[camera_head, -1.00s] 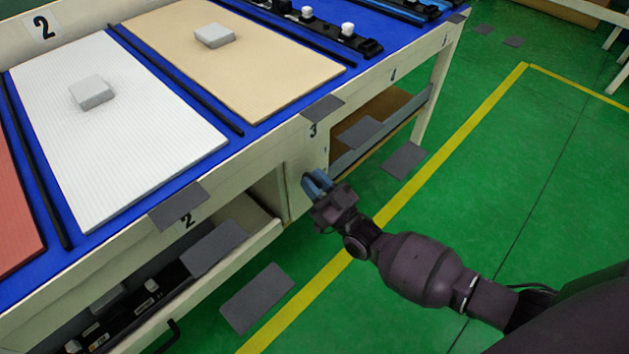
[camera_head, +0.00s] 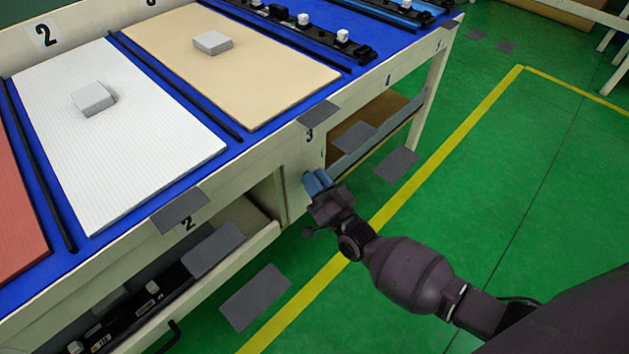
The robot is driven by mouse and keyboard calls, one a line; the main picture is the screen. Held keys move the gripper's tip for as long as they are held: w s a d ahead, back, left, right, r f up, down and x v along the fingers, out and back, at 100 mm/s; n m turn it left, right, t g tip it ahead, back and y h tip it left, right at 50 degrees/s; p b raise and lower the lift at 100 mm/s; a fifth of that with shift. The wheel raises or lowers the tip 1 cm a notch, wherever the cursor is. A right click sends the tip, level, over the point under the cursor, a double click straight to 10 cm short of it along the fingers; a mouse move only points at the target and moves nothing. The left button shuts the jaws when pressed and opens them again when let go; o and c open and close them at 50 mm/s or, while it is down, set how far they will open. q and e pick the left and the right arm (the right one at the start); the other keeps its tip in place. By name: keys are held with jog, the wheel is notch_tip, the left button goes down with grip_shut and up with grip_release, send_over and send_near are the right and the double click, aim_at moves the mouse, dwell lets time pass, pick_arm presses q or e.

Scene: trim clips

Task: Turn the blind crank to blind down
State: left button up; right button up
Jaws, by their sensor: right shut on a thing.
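My right gripper (camera_head: 318,183) has blue fingertips close against the cream front panel of the workbench (camera_head: 300,173), below the number 3 label. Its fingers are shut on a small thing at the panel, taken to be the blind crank. The crank is hidden by the fingers and the dark gripper body, so its angle cannot be told. No blind can be made out. My left gripper is not in view.
On the blue bench top lie a white board (camera_head: 120,150) and a tan board (camera_head: 250,90), each with a grey block. Open shelves are on both sides of the panel. Grey flaps (camera_head: 255,297) show along the front. The green floor (camera_head: 500,180) at right is clear.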

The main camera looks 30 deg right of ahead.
jog(key=shift+w+d+m+h, duration=0.1)
jog(key=shift+d+m+h, duration=0.15)
jog(key=shift+m+h, duration=0.9)
jog(key=shift+m+y, duration=0.35)
jog(key=shift+m, duration=0.1)
jog(key=o, duration=0.8)
jog(key=shift+d, duration=0.1)
jog(key=shift+o, duration=0.2)
